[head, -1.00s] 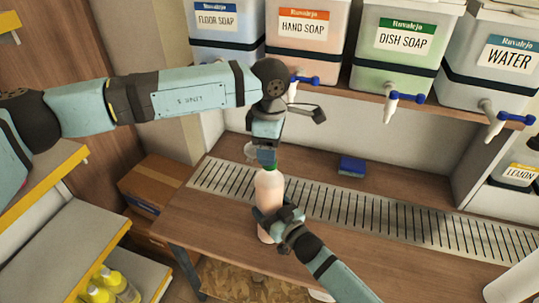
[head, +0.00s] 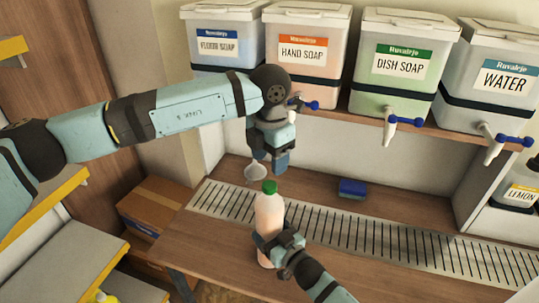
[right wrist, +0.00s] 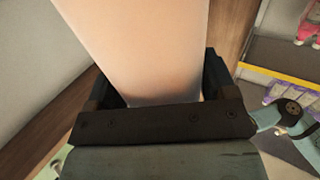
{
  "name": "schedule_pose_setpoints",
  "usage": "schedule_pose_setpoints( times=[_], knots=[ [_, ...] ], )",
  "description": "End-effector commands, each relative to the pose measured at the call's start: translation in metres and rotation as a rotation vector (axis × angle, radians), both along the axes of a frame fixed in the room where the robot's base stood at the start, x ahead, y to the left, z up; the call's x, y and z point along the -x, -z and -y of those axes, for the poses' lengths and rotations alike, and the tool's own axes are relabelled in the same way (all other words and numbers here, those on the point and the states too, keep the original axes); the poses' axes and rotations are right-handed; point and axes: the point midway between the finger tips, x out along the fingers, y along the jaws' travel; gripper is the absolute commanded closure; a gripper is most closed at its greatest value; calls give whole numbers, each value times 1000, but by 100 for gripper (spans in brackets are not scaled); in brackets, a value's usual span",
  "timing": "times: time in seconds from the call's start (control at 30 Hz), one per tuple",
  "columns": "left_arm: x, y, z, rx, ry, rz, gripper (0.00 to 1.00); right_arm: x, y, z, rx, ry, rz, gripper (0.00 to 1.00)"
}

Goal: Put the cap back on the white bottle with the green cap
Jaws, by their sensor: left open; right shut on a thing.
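The bottle (head: 270,214), whitish with a pink tint, stands upright at the front of the drip grating. The green cap (head: 269,187) sits on top of its neck; how tightly it is seated I cannot tell. My right gripper (head: 274,240) is shut around the lower part of the bottle. The right wrist view shows the bottle's pale wall (right wrist: 140,45) between the fingers. My left gripper (head: 281,162) is open and empty, above and behind the cap and apart from it.
A metal drip grating (head: 380,237) runs along the wooden counter. Soap drums with taps, such as the hand soap drum (head: 303,55), line the shelf above.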

Motion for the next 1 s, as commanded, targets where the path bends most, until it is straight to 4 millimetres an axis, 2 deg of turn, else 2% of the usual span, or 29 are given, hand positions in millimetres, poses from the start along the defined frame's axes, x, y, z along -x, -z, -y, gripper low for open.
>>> schedule_pose_setpoints(
  times=[0.2,0.63,0.77,1.0],
  knots=[
    [0,-4,0,0,-145,-1,43,0,1,0,1,0,-1,89],
    [0,-2,0,0,-153,-1,43,0,1,0,1,0,-1,89],
    [0,7,-1,-1,-153,-2,43,0,1,0,1,0,-1,89],
    [0,42,-1,-1,-153,-3,43,0,1,0,1,0,-1,89]
  ],
)
